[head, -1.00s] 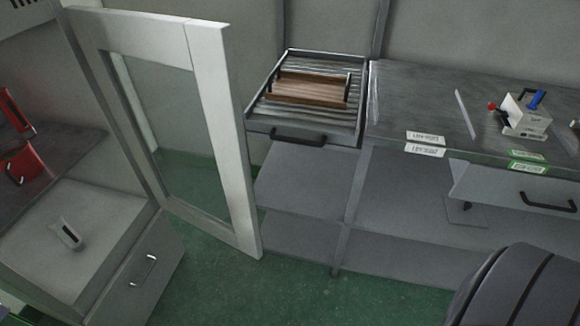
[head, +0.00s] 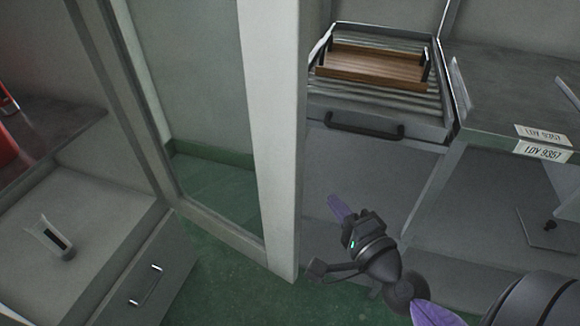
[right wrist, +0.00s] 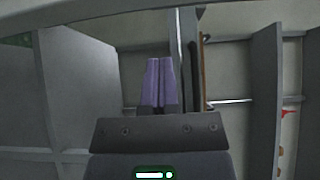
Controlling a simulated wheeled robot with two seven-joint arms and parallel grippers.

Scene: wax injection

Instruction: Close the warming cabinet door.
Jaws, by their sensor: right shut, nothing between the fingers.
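The warming cabinet door (head: 275,150), a pale frame around a clear pane, stands open in the head view, its broad upright free edge toward the middle. My right gripper (head: 338,208) is just right of the lower part of this edge. Its purple fingers are shut and empty, and a gap shows between them and the door in the picture. The right wrist view shows the closed fingers (right wrist: 158,85) pointing ahead, beside a grey upright panel that I cannot identify for sure. My left gripper is out of view.
A rack tray (head: 425,127) holding a wooden tray (head: 370,68) stands behind and right of the door. A grey bench (head: 500,75) is at the right. Green floor shows below the door.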

